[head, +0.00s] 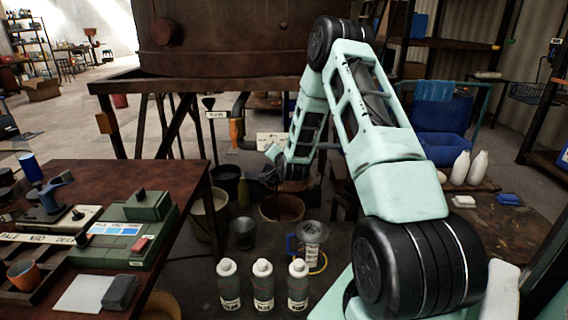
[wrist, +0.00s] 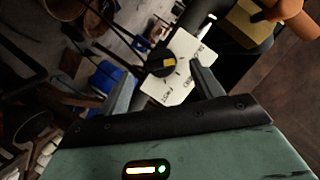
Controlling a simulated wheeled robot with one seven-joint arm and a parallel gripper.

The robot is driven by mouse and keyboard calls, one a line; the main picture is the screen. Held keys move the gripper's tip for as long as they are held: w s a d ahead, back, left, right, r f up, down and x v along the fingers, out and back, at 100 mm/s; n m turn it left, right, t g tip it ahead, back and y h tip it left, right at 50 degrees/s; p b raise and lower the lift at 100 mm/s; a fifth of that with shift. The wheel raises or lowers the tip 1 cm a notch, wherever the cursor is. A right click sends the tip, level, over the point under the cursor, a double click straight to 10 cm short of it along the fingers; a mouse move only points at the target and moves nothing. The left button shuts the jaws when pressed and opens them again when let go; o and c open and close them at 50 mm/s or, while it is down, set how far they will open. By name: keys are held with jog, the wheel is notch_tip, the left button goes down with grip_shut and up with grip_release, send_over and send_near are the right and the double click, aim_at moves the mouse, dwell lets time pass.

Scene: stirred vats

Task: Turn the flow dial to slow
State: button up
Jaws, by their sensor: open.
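The flow dial (wrist: 162,62) is a round black knob with a yellow mark.
An orange-handled pipe (head: 236,130) stands left of the plate. The rusty vat (head: 220,40) is above on a metal frame. Buckets and several bottles (head: 262,285) stand below. A wooden table (head: 140,180) with a green control box (head: 125,235) is at the left.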

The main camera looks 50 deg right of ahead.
jog(key=b+v, duration=0.1)
jog(key=v, duration=1.1)
jog(key=shift+a, duration=0.2)
jog(key=w+a+r+n+g+y+p, duration=0.1)
jog(key=w+a+n+y, duration=0.15)
jog(key=a, duration=0.45)
jog(key=w+a+r+n+y, duration=0.1)
jog(key=a+n+y, duration=0.2)
jog(key=a, duration=0.5)
jog(key=s+a+r+n+g+y+p, duration=0.1)
jog(key=s+a+n+g+y, duration=0.15)
jog(key=a, duration=0.65)
jog(key=s+a+r+n+g+y+p, duration=0.15)
jog(key=a+n, duration=0.25)
jog(key=a, duration=0.4)
jog(key=s+a+r+n+g, duration=0.2)
jog(key=s+a+n, duration=0.1)
jog(key=s, duration=0.5)
jog(key=s+a+r+n+g+p, duration=0.1)
jog(key=s+a+n, duration=0.3)
jog(key=s, duration=0.5)
jog(key=s+a+r+n+g+p, duration=0.1)
jog(key=s+a+r+n+g, duration=0.2)
jog(key=s+a, duration=0.3)
jog(key=shift+s+a+r+n+g+h, duration=0.35)
jog(key=shift+s+n+g, duration=0.3)
jog(key=shift+s, duration=0.55)
jog(key=shift+s+d+r, duration=0.1)
jog(key=shift+s, duration=0.15)
jog(key=shift+c, duration=0.3)
